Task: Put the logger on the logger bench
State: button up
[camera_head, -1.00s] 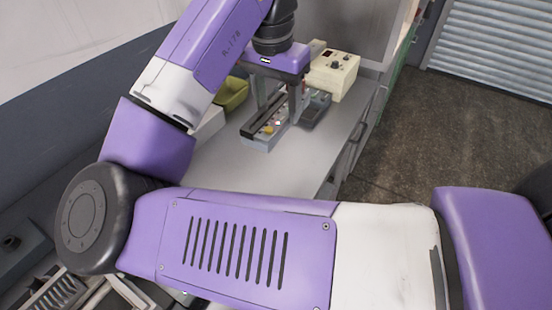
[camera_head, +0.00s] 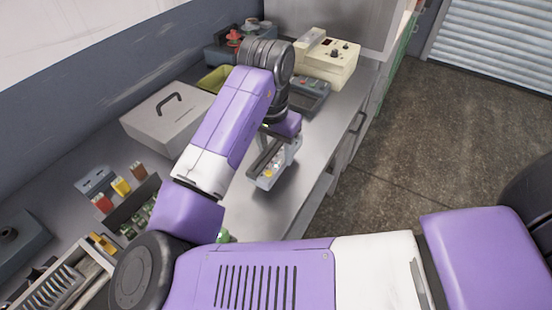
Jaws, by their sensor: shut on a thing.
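My gripper (camera_head: 274,143) is over the grey counter, shut on the dark handle bar of a small light grey pan (camera_head: 266,182). The pan hangs below my gripper and holds several small things, one of them yellow. The gripper partly covers the pan's contents. I cannot tell whether the pan touches the counter. I cannot make out which thing is the logger, and no bench marked for it is clear to me.
A dark grey tray (camera_head: 313,88) and a cream box with knobs (camera_head: 327,60) stand behind my gripper. A grey lidded case (camera_head: 165,122), a yellow-green bin (camera_head: 214,79) and a rack of coloured items (camera_head: 122,190) stand left. The counter's right front (camera_head: 310,165) is clear.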

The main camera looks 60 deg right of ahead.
aim_at(275, 155)
jog(key=shift+f, duration=1.75)
jog(key=shift+f, duration=0.2)
jog(key=o, duration=1.4)
jog(key=shift+r, duration=0.1)
jog(key=r, duration=0.4)
jog(key=a+r, duration=0.1)
jog(key=r, duration=0.7)
jog(key=shift+a, duration=0.25)
